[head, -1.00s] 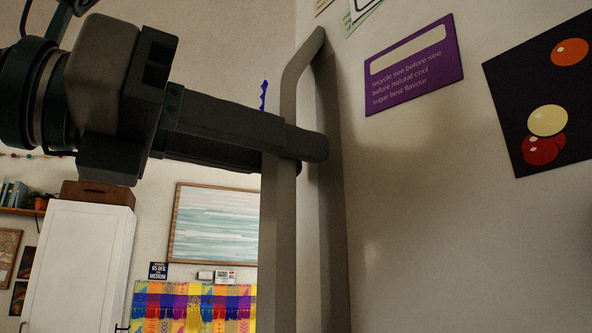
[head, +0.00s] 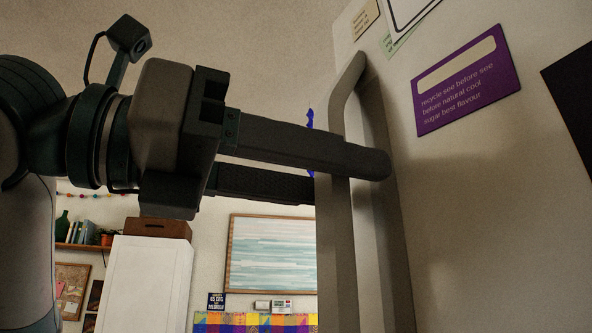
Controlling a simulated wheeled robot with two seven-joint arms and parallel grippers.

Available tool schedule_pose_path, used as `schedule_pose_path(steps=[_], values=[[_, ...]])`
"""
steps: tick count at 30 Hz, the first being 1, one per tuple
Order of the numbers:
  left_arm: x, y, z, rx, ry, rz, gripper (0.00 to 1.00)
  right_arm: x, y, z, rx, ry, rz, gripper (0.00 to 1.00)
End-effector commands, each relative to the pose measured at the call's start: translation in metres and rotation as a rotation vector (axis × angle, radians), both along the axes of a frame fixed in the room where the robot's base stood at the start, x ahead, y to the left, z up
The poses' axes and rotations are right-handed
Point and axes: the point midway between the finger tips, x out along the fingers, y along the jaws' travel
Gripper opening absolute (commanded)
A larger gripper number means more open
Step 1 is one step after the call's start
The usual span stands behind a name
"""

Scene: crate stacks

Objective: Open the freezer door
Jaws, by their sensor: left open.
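The freezer door (head: 480,230) is the pale upright surface filling the right side of the head view. A long grey vertical bar handle (head: 336,260) stands out from it and bends into the door at the top. My left gripper (head: 350,178) reaches in from the left and is open, with its fingers apart across the bar. The upper finger passes in front of the bar; the lower finger runs behind it, and its tip is hidden. I cannot tell whether either finger touches the bar. My right gripper is not in view.
A purple magnet (head: 468,82) and several paper notes are on the door. Farther back are a white cabinet (head: 146,285) with a brown box on it, a framed picture (head: 270,255), a shelf and a colourful cloth (head: 250,322).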

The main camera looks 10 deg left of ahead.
Motion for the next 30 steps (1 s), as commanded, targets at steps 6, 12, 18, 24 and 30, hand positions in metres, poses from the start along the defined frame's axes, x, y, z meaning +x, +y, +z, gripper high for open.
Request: schedule_pose_path(steps=[6, 12, 18, 24, 30], values=[[0.0, 0.0, -0.001, 0.001, 0.0, 0.0, 0.42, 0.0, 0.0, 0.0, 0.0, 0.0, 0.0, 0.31], [-0.004, 0.007, -0.001, 0.001, 0.0, 0.0, 0.42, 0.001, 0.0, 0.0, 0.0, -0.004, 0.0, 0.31], [-0.017, 0.027, 0.0, -0.001, -0.003, 0.002, 0.42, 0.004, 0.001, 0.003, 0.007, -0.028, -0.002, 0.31], [-0.036, 0.059, 0.0, -0.001, -0.002, 0.003, 0.42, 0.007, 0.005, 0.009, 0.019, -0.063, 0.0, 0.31], [-0.058, 0.094, 0.0, -0.003, -0.002, 0.003, 0.42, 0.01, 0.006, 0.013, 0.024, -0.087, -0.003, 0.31]])
